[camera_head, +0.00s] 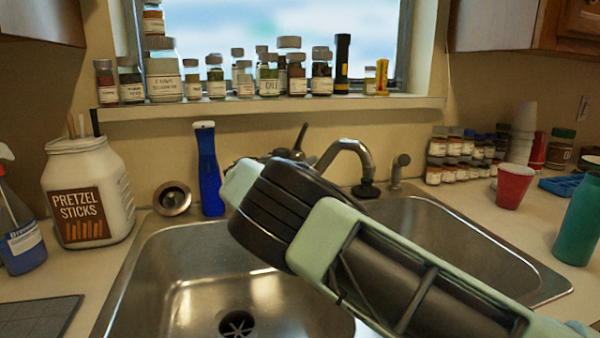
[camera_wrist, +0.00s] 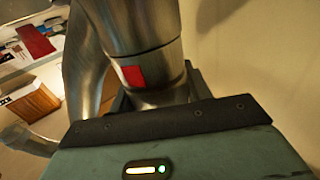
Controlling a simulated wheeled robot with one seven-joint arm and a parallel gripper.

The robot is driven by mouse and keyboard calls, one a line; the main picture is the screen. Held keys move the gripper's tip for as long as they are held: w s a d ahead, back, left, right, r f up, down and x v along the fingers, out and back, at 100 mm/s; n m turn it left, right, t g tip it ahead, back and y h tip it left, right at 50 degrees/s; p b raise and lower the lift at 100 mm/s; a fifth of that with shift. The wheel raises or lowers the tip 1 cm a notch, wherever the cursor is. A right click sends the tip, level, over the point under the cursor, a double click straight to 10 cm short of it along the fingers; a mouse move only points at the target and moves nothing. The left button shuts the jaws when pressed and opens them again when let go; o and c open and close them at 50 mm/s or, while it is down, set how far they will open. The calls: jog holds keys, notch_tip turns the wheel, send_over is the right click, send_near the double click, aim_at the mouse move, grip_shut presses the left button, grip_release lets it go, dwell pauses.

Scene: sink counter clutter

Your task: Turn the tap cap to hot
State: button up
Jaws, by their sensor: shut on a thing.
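The metal tap fills the middle of the wrist view, with its round cap (camera_wrist: 160,90) close to the camera. A red mark (camera_wrist: 132,75) shows on the left part of the cap. My gripper (camera_wrist: 160,103) is shut on the cap, with dark finger parts on both sides of it; the fingertips are partly hidden. In the head view the tap's curved spout (camera_head: 345,149) and a thin dark lever (camera_head: 300,137) rise behind my arm. My arm hides most of the tap's base and the grip there.
A double steel sink (camera_head: 180,255) lies below my arm. A blue bottle (camera_head: 208,170) and a pretzel sticks jar (camera_head: 88,190) stand left. A red cup (camera_head: 513,186) and a teal bottle (camera_head: 580,215) stand right. Spice jars line the window sill (camera_head: 270,104).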

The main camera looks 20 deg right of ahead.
jog(key=shift+r+m+g+h+b, duration=0.15)
jog(key=shift+m+g+h+b, duration=0.2)
jog(key=shift+m+g+h, duration=0.55)
jog(key=shift+s+g, duration=0.1)
jog(key=shift+g, duration=0.5)
jog(key=shift+s+m, duration=0.1)
jog(key=shift+m, duration=0.2)
jog(key=o, duration=0.7)
